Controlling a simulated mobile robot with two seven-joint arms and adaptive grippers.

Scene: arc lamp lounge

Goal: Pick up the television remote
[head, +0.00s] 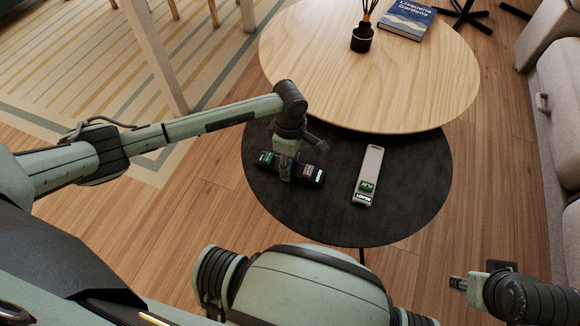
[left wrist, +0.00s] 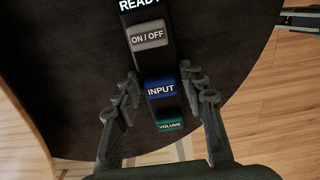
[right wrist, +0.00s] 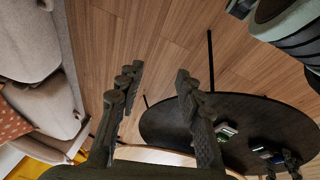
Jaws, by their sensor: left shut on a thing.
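The television remote (head: 309,174) is black and lies across the black round table, with grey, blue and teal buttons marked ON / OFF, INPUT and VOLUME in the left wrist view (left wrist: 153,63). A lit READY label shows at one end. My left gripper (head: 287,175) points down over its middle, with a finger on each side, shut on it. The gripper covers part of it in the head view. I cannot tell whether the remote touches the table. My right gripper (right wrist: 157,75) is open and empty, away from the table; it also shows at the head view's lower right (head: 463,283).
A pale grey device (head: 371,163) with a green button lies right of the remote on the black table (head: 400,215). A higher wooden table (head: 420,95) overlaps behind, bearing a diffuser (head: 362,40) and a blue book (head: 407,19). A sofa (head: 555,100) stands at right.

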